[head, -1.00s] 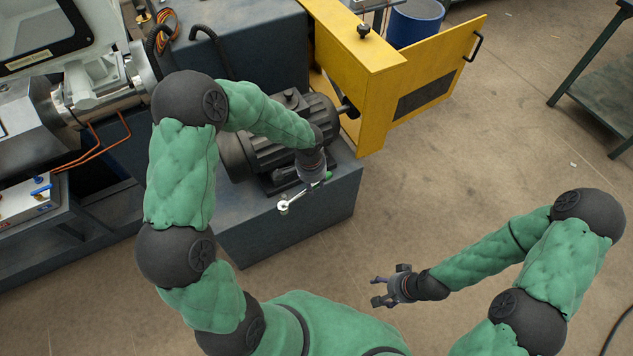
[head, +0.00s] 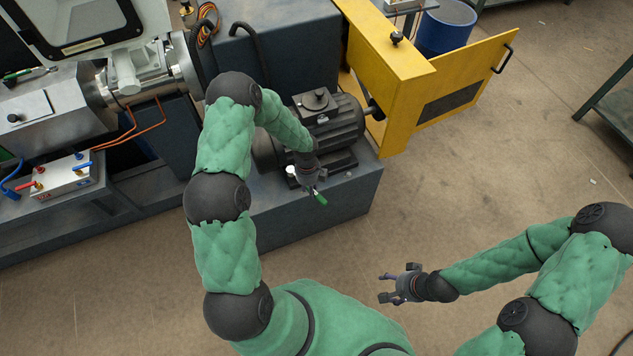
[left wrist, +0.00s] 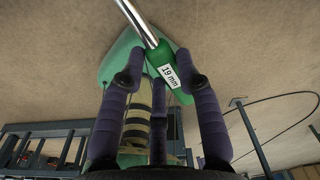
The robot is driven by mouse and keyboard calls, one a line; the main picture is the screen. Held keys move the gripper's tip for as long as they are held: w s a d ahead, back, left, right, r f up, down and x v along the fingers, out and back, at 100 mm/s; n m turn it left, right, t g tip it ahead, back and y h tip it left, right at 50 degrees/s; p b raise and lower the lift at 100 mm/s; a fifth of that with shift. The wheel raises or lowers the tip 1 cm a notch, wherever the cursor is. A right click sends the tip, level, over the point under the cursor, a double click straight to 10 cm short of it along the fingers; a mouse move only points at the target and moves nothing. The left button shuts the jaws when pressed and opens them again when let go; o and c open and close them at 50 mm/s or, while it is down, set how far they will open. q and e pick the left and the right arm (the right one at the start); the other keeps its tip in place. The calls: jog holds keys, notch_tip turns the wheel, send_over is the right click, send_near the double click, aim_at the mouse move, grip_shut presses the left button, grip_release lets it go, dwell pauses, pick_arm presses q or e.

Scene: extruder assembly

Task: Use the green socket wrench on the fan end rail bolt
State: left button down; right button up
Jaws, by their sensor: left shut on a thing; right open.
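My left gripper (head: 309,180) is shut on the green socket wrench (head: 320,198), at the near edge of the dark motor (head: 325,128). In the left wrist view the fingers (left wrist: 160,75) close around the wrench's green handle (left wrist: 168,78), which has a "19 mm" label. Its bright metal shaft (left wrist: 139,20) runs out of the top of that view, so its socket end is hidden there. I cannot make out the fan end rail bolt or whether the wrench touches it; my arm covers part of the motor. My right gripper (head: 397,286) is open and empty above the floor.
The motor stands on a dark blue-grey base block (head: 345,200). A yellow guard (head: 400,60) with an open door rises at its right. A box with coloured leads (head: 65,178) sits at the left. The floor around my right gripper is clear.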

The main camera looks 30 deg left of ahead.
pick_arm(q)
jog(key=s+a+f+m, duration=0.3)
jog(key=f+m, duration=0.7)
jog(key=f, duration=0.1)
jog(key=shift+a+f+g+b, duration=0.2)
jog(key=shift+f+g+b, duration=0.15)
jog(key=shift+g, duration=0.05)
jog(key=shift+s, duration=0.15)
dwell(0.4)
